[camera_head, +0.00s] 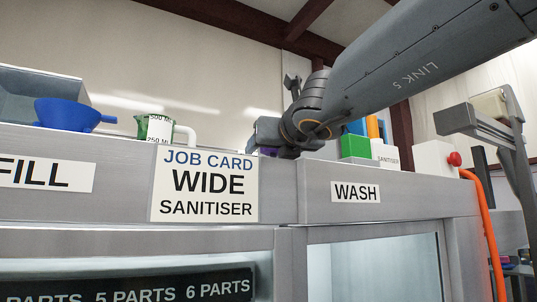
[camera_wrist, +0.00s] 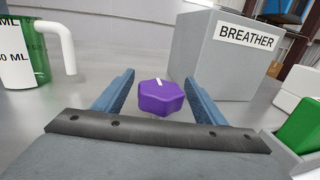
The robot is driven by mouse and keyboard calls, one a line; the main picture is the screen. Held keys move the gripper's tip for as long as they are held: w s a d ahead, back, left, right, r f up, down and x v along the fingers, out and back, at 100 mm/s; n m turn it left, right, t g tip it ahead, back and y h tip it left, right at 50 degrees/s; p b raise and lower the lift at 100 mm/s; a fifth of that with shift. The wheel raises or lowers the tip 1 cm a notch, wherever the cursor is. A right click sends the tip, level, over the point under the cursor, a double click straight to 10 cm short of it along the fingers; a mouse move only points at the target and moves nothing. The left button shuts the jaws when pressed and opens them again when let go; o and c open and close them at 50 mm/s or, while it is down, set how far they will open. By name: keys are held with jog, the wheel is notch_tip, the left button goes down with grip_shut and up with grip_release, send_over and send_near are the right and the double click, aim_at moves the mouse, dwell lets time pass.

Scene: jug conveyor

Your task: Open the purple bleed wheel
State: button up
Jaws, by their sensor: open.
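The purple bleed wheel (camera_wrist: 160,97) is a lobed knob with a white mark on top, in the middle of the wrist view. My gripper (camera_wrist: 158,88) is open, with one blue finger on each side of the wheel and a gap showing to each. In the head view my gripper (camera_head: 262,134) is above the top edge of the grey cabinet, behind the job card. Only a small purple patch of the wheel (camera_head: 268,152) shows there, below the gripper. What lies under the wheel is hidden in both views.
A grey box marked BREATHER (camera_wrist: 222,55) stands close behind and right of the wheel. A blue funnel (camera_head: 68,114) sits farther left.

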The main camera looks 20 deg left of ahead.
jog(key=shift+w+a, duration=0.5)
jog(key=shift+w, duration=0.05)
jog(key=c, duration=1.1)
jog(key=shift+o, duration=0.3)
